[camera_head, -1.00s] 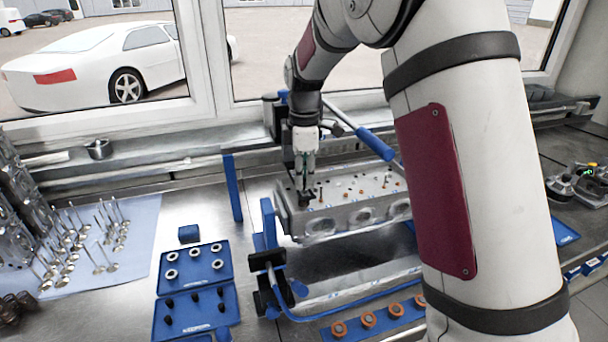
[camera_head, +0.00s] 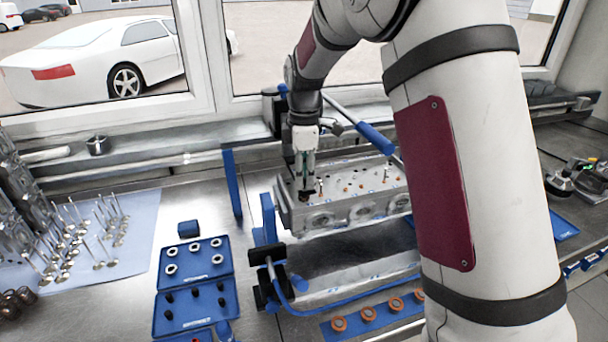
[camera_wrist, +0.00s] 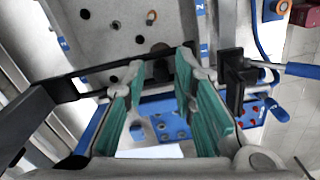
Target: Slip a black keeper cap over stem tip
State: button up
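My gripper (camera_head: 304,194) is at the left end of the grey cylinder head (camera_head: 345,214), close to its top face. In the wrist view my gripper's two green-padded fingers (camera_wrist: 160,66) stand apart with a clear gap. A dark shape lies by the gap at the tips; I cannot tell whether it is a cap or part of the fixture behind. Several black keeper caps (camera_head: 195,292) sit in the lower part of a blue tray (camera_head: 182,328). Valve stem tips on the cylinder head are too small to make out clearly. The head's holed face (camera_wrist: 105,35) also shows in the wrist view.
Light rings (camera_head: 195,247) sit in the tray's upper part. A blue-armed stand (camera_head: 268,230) carries the cylinder head. Loose valves (camera_head: 98,264) stand on a pale blue cloth at left. Orange-topped parts (camera_head: 367,313) lie in front.

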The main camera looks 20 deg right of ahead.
dwell(0.3)
notch_tip(320, 180, up, 11)
jog(key=s+r+m+t, duration=0.2)
jog(key=s+r+m, duration=0.3)
jog(key=s, duration=0.4)
jog(key=s+f+m+t, duration=0.2)
jog(key=s+m, duration=0.8)
jog(key=s, duration=1.2)
jog(key=shift+t, duration=0.8)
jog(key=shift+w, duration=0.1)
